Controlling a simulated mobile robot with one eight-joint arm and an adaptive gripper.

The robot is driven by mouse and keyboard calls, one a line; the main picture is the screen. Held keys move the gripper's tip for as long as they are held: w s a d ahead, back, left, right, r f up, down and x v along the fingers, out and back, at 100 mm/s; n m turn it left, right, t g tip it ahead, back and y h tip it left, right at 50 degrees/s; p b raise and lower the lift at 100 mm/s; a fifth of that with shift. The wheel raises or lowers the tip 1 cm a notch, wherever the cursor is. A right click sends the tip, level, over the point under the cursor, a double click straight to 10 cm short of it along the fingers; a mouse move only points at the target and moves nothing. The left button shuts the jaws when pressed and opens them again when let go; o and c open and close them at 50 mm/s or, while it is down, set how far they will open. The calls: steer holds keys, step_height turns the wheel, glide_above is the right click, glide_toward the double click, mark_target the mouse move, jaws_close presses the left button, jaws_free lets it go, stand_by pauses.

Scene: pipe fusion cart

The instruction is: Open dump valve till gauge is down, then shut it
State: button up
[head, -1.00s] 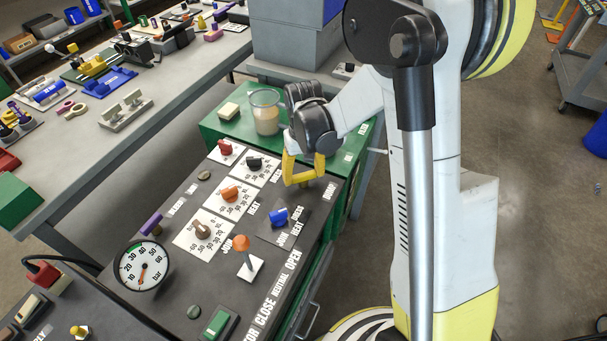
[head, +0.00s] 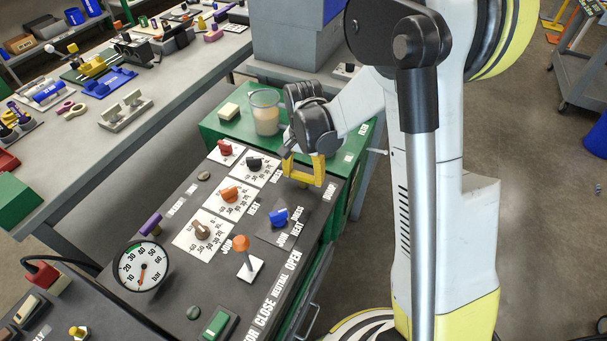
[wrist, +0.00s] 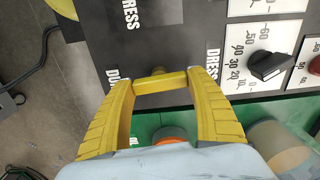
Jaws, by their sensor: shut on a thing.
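My gripper (head: 303,172) is at the far right corner of the dark control panel, by the DUMP label (head: 330,189). In the wrist view its yellow fingers (wrist: 158,80) are closed on the two ends of a short yellow dump valve handle (wrist: 160,85), with a small stem at its middle. In the head view the handle is hard to tell from the fingers. The round white pressure gauge (head: 141,267) is at the panel's near left. Its red needle points down toward the low end of the scale; the exact reading is too small to tell.
An orange-topped lever (head: 241,244) and a blue knob (head: 279,217) stand on the panel near the gripper. A black knob (head: 255,164) and a red knob (head: 225,147) lie left of it. A clear cup (head: 265,112) stands on the green cart top behind.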

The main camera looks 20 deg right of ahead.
mark_target(303, 175)
stand_by(0.3)
steer(key=o, duration=1.2)
step_height(303, 175, up, 12)
steer(key=shift+r, duration=0.1)
steer(key=s+r+n+t, duration=0.2)
steer(key=s, duration=0.3)
steer(key=s+r+n+t, duration=0.2)
steer(key=s+n, duration=0.1)
steer(key=s, duration=0.3)
steer(key=s+r+n+t, duration=0.3)
steer(key=s, duration=0.3)
